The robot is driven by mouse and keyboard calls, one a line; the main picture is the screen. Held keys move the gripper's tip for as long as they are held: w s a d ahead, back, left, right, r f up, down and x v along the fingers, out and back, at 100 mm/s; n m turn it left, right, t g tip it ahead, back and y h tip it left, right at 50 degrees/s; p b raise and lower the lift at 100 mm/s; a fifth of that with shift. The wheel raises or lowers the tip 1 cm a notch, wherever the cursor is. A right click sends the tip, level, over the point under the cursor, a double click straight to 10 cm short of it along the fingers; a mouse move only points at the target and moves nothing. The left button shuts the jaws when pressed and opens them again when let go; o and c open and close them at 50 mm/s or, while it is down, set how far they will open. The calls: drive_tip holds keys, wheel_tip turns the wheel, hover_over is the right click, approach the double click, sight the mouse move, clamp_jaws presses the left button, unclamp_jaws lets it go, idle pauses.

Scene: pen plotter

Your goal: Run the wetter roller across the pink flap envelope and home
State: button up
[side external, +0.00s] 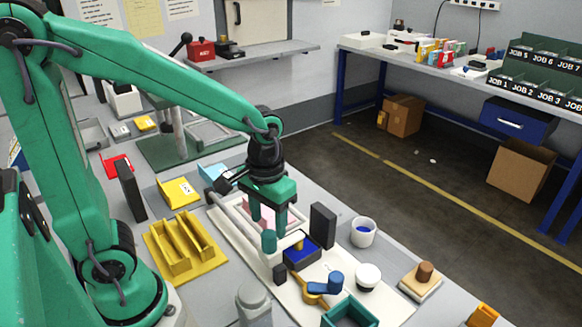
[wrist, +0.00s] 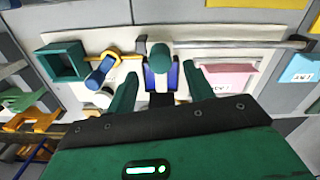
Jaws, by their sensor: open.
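My gripper (side external: 268,229) is open above the white board, pointing down. In the wrist view its fingers (wrist: 161,73) stand on either side of a carriage with a dark green rounded knob (wrist: 159,54) and a blue body, which I take for the wetter roller. The knob (side external: 269,241) also shows just below the fingers in the side view. I cannot tell if the fingers touch it. The pink flap envelope (wrist: 226,78) lies to the right of the carriage in the wrist view; in the side view my gripper partly hides it (side external: 262,213).
A blue box (side external: 302,254), a black upright block (side external: 322,226), a blue-knobbed yellow lever (side external: 322,285) and a green open tray (side external: 350,313) crowd the board near my gripper. A white cup (side external: 363,232) stands to the right. A yellow rack (side external: 185,252) stands left.

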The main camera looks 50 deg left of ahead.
sight(268, 234)
drive_tip(key=shift+f, duration=2.3)
clamp_jaws()
